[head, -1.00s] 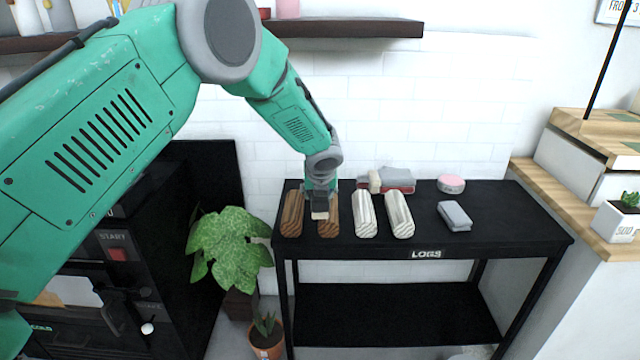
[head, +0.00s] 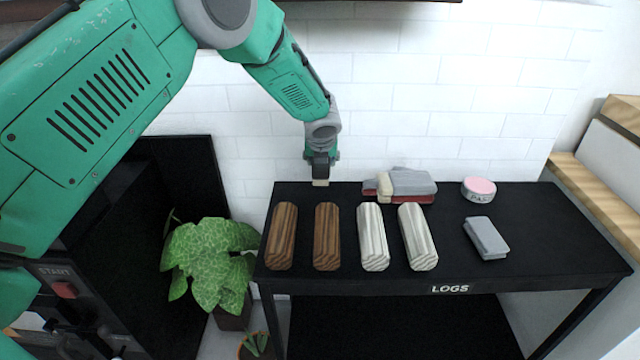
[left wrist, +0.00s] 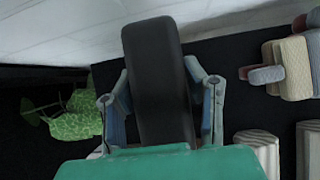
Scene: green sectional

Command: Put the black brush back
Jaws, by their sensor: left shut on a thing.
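My left gripper (head: 320,172) is shut on the black brush, at the back left of the black table (head: 465,270), behind the brown logs. In the left wrist view the brush (left wrist: 158,80) is a long black block between the two fingers (left wrist: 160,112). In the head view the gripper mostly hides it, and a small pale part shows below the fingers. I cannot tell whether it touches the table. My right gripper is in neither view.
Two brown logs (head: 326,237) and two pale logs (head: 372,237) lie in a row. Right of the gripper are a stack of grey and red items (head: 408,184), a pink-topped round tin (head: 478,189) and a grey block (head: 486,238). A leafy plant (head: 209,262) stands left of the table.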

